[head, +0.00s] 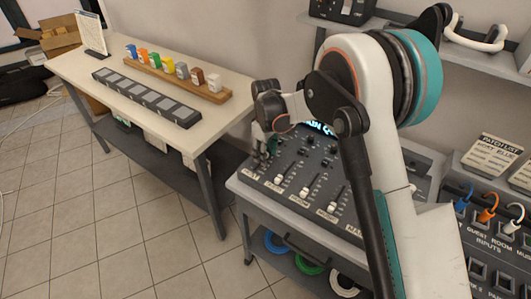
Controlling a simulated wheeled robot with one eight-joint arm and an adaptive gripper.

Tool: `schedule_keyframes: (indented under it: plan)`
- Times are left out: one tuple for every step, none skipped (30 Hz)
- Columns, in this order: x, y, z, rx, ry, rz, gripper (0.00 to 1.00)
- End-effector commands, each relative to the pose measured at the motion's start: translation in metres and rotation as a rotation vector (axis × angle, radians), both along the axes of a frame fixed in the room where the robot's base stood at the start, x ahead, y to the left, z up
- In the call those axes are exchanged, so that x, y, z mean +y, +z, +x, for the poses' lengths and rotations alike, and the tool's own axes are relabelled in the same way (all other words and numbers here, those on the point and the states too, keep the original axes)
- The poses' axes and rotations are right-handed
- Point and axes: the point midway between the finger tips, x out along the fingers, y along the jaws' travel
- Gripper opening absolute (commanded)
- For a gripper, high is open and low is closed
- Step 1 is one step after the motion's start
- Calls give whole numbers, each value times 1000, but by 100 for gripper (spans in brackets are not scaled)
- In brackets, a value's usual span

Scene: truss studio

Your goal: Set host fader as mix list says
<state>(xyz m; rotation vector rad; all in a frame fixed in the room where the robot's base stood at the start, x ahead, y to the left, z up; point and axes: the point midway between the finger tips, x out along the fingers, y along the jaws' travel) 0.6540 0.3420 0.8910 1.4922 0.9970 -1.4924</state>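The mixer (313,167) is a dark sloped panel with knobs and fader slots, on a grey cart in the middle. White fader caps show in a row: one on the left (279,179), one in the middle (304,191) and one on the right (331,208). Labels below them are too small to read surely. My gripper (261,157) points down over the mixer's left edge, by the leftmost channel. Its fingers are small and dark, and I cannot tell whether they hold a cap. A white card (91,34) stands on the far table; its text is unreadable.
My arm covers the mixer's right part and lit display. The pale table (215,125) at left carries a tray of small colored blocks (170,75) and a dark strip of slots (146,97). A patch list card (490,156) and colored cables stand at right. Tiled floor is free at lower left.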

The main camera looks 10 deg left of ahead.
Motion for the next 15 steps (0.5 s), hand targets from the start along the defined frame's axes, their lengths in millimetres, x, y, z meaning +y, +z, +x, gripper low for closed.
schedule_keyframes:
  plan:
    - [0,0,0,0,0,0,45]
    - [0,0,0,0,0,0,45]
    - [0,0,0,0,0,0,45]
    - [0,0,0,0,0,0,45]
    - [0,0,0,0,0,0,45]
    - [0,1,0,0,0,0,45]
    - [0,1,0,0,0,0,45]
    - [0,3,0,0,0,0,45]
    - [0,5,0,0,0,0,45]
    - [0,8,0,0,0,0,45]
    - [0,12,0,0,0,0,45]
    - [0,18,0,0,0,0,45]
    - [0,23,0,0,0,0,45]
    - [0,28,0,0,0,0,45]
    - [0,37,0,0,0,0,45]
